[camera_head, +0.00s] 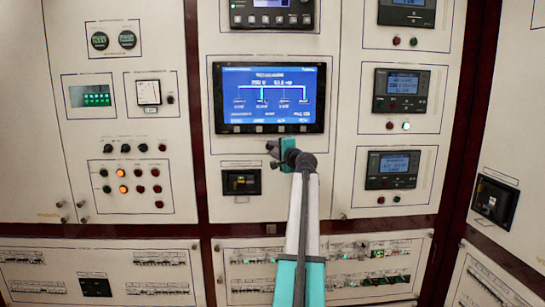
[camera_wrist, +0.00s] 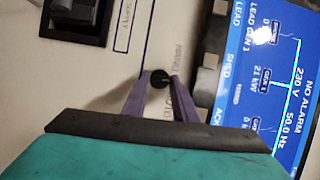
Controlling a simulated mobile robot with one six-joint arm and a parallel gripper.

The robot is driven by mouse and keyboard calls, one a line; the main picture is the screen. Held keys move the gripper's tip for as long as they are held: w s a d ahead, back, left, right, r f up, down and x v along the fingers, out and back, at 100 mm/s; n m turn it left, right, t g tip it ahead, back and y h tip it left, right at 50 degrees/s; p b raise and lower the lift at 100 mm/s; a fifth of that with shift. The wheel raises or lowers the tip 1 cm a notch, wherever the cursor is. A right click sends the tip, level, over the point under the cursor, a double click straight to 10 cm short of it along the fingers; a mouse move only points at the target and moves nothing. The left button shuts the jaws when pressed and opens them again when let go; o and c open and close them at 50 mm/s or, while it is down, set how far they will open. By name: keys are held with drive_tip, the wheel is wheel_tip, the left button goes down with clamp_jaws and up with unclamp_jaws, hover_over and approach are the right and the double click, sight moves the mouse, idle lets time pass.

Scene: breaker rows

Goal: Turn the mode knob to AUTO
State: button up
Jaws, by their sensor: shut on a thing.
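The mode knob (camera_wrist: 160,79) is a small round black knob on the pale panel, seen in the wrist view beside the blue screen. Lettering beside it reads like MANU and AUTO, partly blurred. My gripper (camera_head: 272,150) is at the panel just below the large screen in the head view, where its jaws and wrist hide the knob. In the wrist view its two purple fingers are shut on the knob, one on each side. I cannot tell which position the knob points to; no pointer mark shows.
The large blue screen (camera_head: 269,97) is just above my gripper, with grey buttons along its lower edge. A black square socket (camera_head: 241,182) sits below left. Other meters, lamps and buttons fill the panels on both sides. Breaker rows (camera_head: 325,265) run below.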

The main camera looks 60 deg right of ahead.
drive_tip(key=m+b, duration=0.1)
drive_tip(key=m+t+h+b, duration=0.1)
drive_tip(key=m+b, duration=0.2)
drive_tip(key=m, duration=0.1)
drive_tip(key=shift+f+h, duration=0.3)
drive_tip(key=shift+f, duration=0.1)
drive_tip(key=shift+r+m+t+h+b, duration=0.1)
drive_tip(key=shift+m+t+h+b, duration=0.2)
drive_tip(key=shift+m+h+b, duration=0.8)
drive_tip(key=shift+r+m+y, duration=0.1)
drive_tip(key=shift+m+y, duration=0.3)
drive_tip(key=shift+y, duration=0.1)
drive_tip(key=o, duration=1)
drive_tip(key=shift+d, duration=0.1)
drive_tip(key=shift+o, duration=0.2)
drive_tip(key=shift+v, duration=0.9)
drive_tip(key=b+v, duration=0.1)
drive_tip(key=v, duration=1.1)
